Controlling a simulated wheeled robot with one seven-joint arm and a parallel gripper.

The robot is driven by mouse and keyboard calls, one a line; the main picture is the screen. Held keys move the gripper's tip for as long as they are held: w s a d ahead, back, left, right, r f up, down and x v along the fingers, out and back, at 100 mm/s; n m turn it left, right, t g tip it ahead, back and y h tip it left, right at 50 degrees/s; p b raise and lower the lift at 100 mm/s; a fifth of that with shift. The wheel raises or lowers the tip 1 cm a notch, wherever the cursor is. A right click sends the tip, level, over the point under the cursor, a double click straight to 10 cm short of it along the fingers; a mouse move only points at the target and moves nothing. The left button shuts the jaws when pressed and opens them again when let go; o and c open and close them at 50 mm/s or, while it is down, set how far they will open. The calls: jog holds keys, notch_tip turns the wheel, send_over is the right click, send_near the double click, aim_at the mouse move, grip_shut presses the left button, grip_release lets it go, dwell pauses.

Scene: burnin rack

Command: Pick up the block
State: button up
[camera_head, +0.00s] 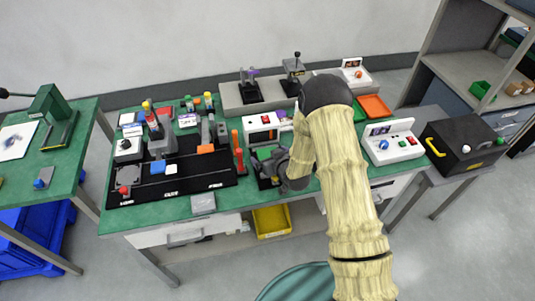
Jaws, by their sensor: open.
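Several small block-like pieces show, and I cannot tell which one is the task's block. A blue piece (158,167) and a white piece (171,169) lie side by side on the black mat (205,179). An orange piece (205,149) lies near the mat's back right part. My gripper (263,169) is dark grey, low over the green bench to the right of the mat, beside a white device with a display (262,127). It is open. My arm hides part of the bench's right middle, and what lies between the fingers is too small to tell.
Red-orange upright tools (237,150) stand just left of my gripper. A white control box (391,143) and a black case (463,146) stand to the right. An orange tray (374,107) lies behind. A grey piece (203,202) lies at the bench's front edge.

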jog(key=shift+w+a+f, duration=0.25)
jog(key=shift+w+f, duration=0.05)
jog(key=shift+w, duration=0.15)
jog(key=c, duration=1.2)
